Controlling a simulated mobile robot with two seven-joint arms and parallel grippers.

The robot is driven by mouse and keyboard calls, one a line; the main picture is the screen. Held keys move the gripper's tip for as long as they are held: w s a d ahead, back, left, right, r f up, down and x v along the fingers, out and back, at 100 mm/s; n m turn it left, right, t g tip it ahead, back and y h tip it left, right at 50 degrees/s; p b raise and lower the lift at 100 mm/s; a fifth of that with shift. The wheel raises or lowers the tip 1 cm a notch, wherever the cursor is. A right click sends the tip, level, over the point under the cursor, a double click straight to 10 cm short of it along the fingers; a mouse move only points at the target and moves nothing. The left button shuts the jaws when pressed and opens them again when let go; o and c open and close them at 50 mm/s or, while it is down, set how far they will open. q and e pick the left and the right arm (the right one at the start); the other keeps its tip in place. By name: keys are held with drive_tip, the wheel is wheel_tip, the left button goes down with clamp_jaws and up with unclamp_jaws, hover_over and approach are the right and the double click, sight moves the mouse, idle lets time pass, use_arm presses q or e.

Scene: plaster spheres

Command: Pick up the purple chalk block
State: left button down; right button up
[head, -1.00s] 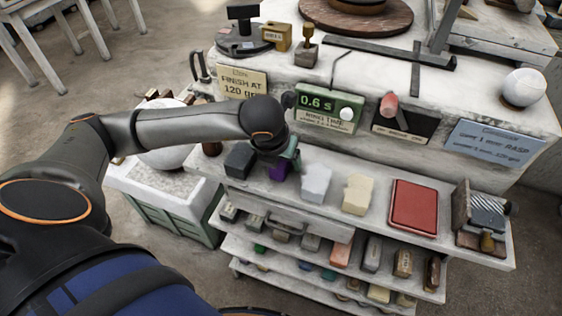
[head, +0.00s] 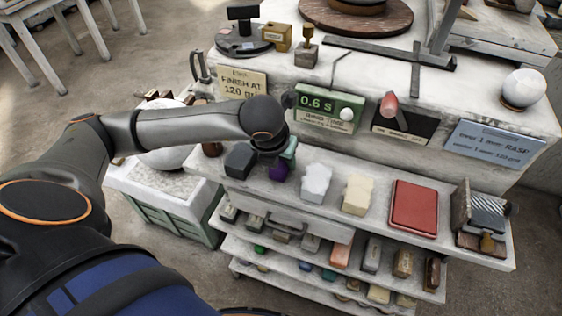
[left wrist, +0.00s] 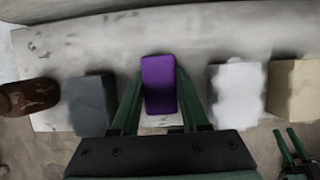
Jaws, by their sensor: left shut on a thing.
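The purple chalk block (left wrist: 159,86) stands between the two green fingers of my left gripper (left wrist: 158,98) in the left wrist view. The fingers are shut on its sides. In the head view the purple block (head: 279,172) shows only in part below my left gripper (head: 277,155), at the shelf's top level. I cannot tell whether it still touches the shelf. A dark grey block (head: 240,160) is just left of it and a white block (head: 316,183) is to its right. My right gripper is not in the head view.
A cream block (head: 358,194) and a red pad (head: 414,205) stand farther right on the top shelf (head: 385,222). Lower shelves hold several small blocks. A sign and a green timer (head: 328,107) rise behind. A brown object (left wrist: 30,96) is at the left wrist view's left edge.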

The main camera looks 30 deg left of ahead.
use_arm(q)
drive_tip(key=shift+w+r, duration=0.1)
drive_tip(key=shift+r, duration=0.4)
wheel_tip(320, 180, up, 2)
drive_tip(key=shift+r, duration=0.1)
drive_tip(key=s+d+r+b, duration=0.6)
drive_tip(key=s+d+r, duration=0.3)
drive_tip(key=s, duration=0.1)
drive_tip(key=shift+s+r, duration=0.35)
drive_tip(key=shift+d, duration=0.1)
